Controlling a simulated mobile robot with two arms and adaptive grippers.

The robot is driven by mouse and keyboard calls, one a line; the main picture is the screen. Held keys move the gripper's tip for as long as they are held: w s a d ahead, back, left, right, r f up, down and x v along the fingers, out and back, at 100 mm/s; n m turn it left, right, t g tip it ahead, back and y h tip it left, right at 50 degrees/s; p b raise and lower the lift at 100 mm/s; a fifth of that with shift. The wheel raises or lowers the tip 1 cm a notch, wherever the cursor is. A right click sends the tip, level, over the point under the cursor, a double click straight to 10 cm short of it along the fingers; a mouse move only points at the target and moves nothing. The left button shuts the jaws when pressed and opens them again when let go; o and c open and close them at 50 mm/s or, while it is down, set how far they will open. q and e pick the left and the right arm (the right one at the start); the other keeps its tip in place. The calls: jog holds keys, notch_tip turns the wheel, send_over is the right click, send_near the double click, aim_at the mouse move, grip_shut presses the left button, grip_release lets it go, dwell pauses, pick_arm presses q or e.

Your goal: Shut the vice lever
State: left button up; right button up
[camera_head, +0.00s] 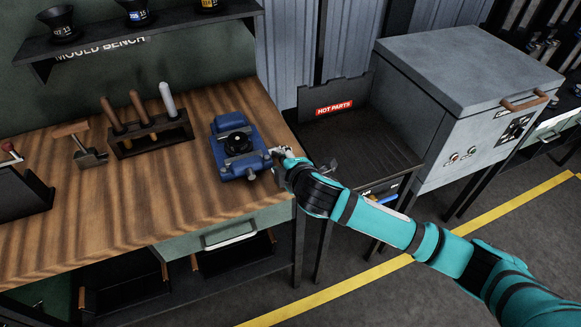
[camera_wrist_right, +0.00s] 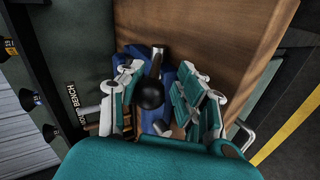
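The blue vice (camera_head: 229,127) stands on the wooden bench near its right end, with a round black part (camera_head: 236,142) on it. In the right wrist view the vice's blue body (camera_wrist_right: 186,72) lies beyond my fingers. The vice lever, a metal rod with a black ball knob (camera_wrist_right: 150,94), points toward the wrist camera between my fingers. My right gripper (camera_head: 279,153) is at the vice's right side. In the wrist view this gripper (camera_wrist_right: 162,82) is open, with a finger on each side of the lever; contact is not clear. My left gripper is not in view.
A dark tray marked HOT PARTS (camera_head: 345,140) and a grey oven (camera_head: 465,75) are at the right. The bench front (camera_head: 150,215) is clear.

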jog(key=v, duration=1.1)
dwell(0.4)
